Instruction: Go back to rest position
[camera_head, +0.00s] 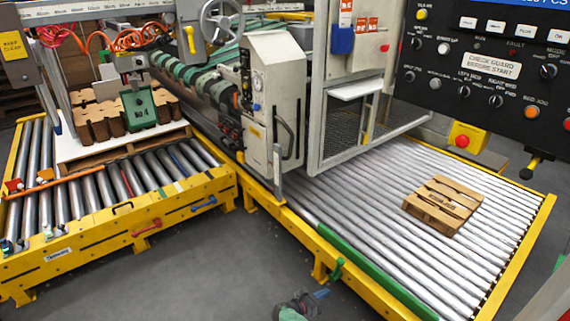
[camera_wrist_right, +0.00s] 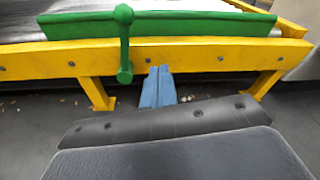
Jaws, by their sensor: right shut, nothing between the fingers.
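My right gripper (camera_head: 318,295) shows at the bottom of the head view, low over the grey floor and in front of the right roller conveyor. In the right wrist view its blue fingers (camera_wrist_right: 158,88) are together with nothing between them. They point at the yellow conveyor frame (camera_wrist_right: 200,55), below a green lever (camera_wrist_right: 124,45). I cannot tell whether they touch the frame. The same green lever (camera_head: 337,270) stands just up and right of the gripper in the head view. My left gripper is not in view.
A wooden pallet (camera_head: 443,204) lies on the right rollers. The left roller conveyor (camera_head: 120,223) carries a pallet with brown stacked blanks (camera_head: 100,118) and a green No 4 piece (camera_head: 139,108). A control panel (camera_head: 487,70) hangs at upper right. Floor between the conveyors (camera_head: 250,270) is clear.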

